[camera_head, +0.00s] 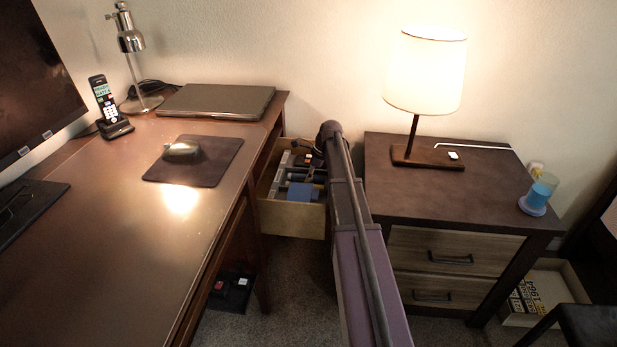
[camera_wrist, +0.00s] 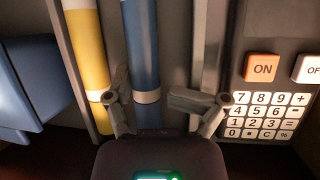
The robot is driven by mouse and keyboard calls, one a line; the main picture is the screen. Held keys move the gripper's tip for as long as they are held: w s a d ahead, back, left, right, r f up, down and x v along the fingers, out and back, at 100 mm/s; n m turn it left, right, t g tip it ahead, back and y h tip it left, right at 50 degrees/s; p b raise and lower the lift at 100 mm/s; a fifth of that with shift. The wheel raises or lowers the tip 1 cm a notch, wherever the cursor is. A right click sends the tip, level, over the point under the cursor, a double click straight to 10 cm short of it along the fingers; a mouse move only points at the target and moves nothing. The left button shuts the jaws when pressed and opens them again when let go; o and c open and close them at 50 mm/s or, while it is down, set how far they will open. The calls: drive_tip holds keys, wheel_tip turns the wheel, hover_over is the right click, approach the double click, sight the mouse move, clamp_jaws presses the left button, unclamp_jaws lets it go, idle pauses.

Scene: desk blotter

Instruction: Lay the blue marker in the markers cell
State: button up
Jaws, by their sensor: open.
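The blue marker (camera_wrist: 143,45) shows in the wrist view as a long blue barrel with a pale grey band, running up and down the picture. A yellow marker (camera_wrist: 86,45) lies parallel to it on the left. My gripper (camera_wrist: 150,90) is open and empty, its fingers spread to either side of the blue marker's band. I cannot tell whether they touch it or how far above it they are. In the head view my arm reaches to the open drawer (camera_head: 291,219), where the markers are too small to make out. The cell borders are not clear.
A calculator (camera_wrist: 266,117) with an orange ON key lies right of the fingers. A blue block (camera_wrist: 35,75) stands at the left. The desk edge borders the drawer on the left; a nightstand (camera_head: 460,200) with a lamp (camera_head: 425,75) stands to the right.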

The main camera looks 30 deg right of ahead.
idle(0.3)
drive_tip(key=shift+s+a+r+p, duration=0.1)
drive_tip(key=shift+r+p, duration=0.9)
drive_tip(key=shift+p, duration=0.05)
wheel_tip(320, 180, up, 10)
drive_tip(key=p, duration=1)
drive_tip(key=shift+s, duration=0.1)
